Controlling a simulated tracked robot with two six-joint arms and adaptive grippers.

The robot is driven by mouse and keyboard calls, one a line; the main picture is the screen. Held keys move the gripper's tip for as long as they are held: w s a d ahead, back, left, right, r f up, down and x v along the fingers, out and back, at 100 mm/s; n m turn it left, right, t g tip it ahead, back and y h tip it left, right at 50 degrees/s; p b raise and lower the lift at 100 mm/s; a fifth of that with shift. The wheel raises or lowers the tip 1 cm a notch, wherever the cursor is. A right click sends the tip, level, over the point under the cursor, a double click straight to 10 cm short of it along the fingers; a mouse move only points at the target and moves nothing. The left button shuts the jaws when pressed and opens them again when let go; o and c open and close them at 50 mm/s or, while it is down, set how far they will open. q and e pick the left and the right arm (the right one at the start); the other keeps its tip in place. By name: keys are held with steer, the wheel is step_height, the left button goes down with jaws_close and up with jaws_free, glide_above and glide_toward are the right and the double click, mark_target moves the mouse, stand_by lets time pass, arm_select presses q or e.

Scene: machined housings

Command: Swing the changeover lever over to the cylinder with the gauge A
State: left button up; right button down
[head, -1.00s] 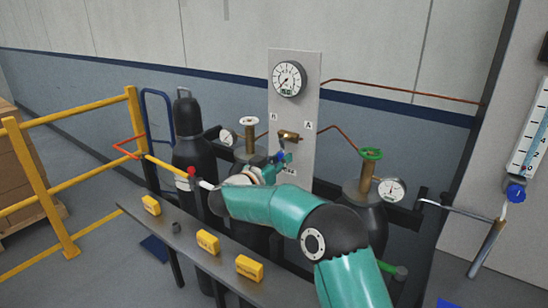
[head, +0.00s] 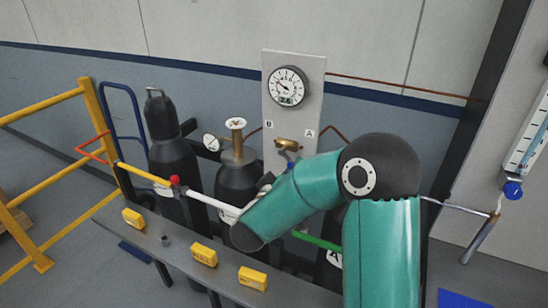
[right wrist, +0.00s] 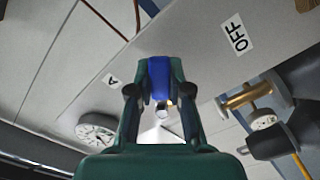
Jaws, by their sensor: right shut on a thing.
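The changeover valve's brass body (head: 287,145) sits on the upright panel (head: 300,90), below a round dial gauge (head: 287,86), between labels B and A. My right gripper (right wrist: 160,85) is shut on the blue changeover lever (right wrist: 160,78), held between its two fingers. In the head view, only a bit of blue shows under the brass body, and my arm covers the gripper. The A label (right wrist: 113,80) and OFF label (right wrist: 238,37) show in the right wrist view. The cylinder on the A side (head: 330,268) is mostly behind my arm, its gauge hidden. My left gripper is not in view.
The B-side cylinder (head: 237,172) with a white handwheel stands left of the panel. A dark rail (head: 180,245) with yellow blocks (head: 204,255) runs in front. A yellow guard rail (head: 100,115) stands at left. A flow tube (head: 530,135) is at right.

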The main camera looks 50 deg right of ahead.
steer(key=shift+r+n+p, duration=0.25)
steer(key=shift+n+p, duration=0.15)
steer(key=c, duration=1.5)
jaws_free()
steer(key=o, duration=0.4)
steer(key=shift+w+a, duration=0.1)
steer(key=shift+w, duration=0.15)
steer(key=shift+o, duration=0.2)
steer(key=shift+s, duration=0.25)
steer(key=v, duration=1.2)
steer(key=shift+f, duration=0.2)
